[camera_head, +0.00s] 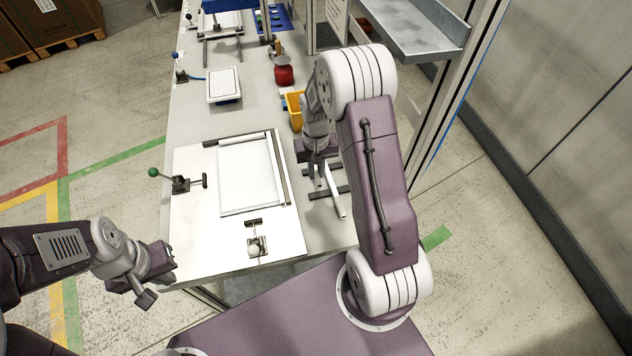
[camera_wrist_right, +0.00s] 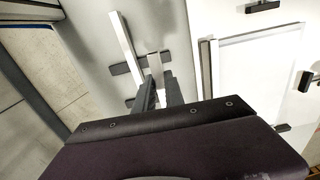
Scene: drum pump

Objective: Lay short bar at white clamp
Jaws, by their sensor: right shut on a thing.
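My right gripper (camera_head: 321,178) is low over a rack with dark crosspieces, beside the white board. In the right wrist view its fingers (camera_wrist_right: 158,90) are shut on a short silvery bar (camera_wrist_right: 155,64). Whether this bar still touches the rack is unclear. Another light bar (camera_wrist_right: 122,38) lies across the rack beside it; it also shows in the head view (camera_head: 336,197). The white clamp (camera_head: 256,246), with its dark pad, stands at the board's near edge. The pad shows in the right wrist view (camera_wrist_right: 263,6). My left gripper (camera_head: 158,282) is open and empty, off the table's left edge.
A framed sheet (camera_head: 248,178) lies on the white board (camera_head: 188,235), with a bar along its right side. A green-knobbed clamp (camera_head: 180,184) stands at left. A yellow bin (camera_head: 294,110), red container (camera_head: 284,75) and white tray (camera_head: 224,85) stand further back.

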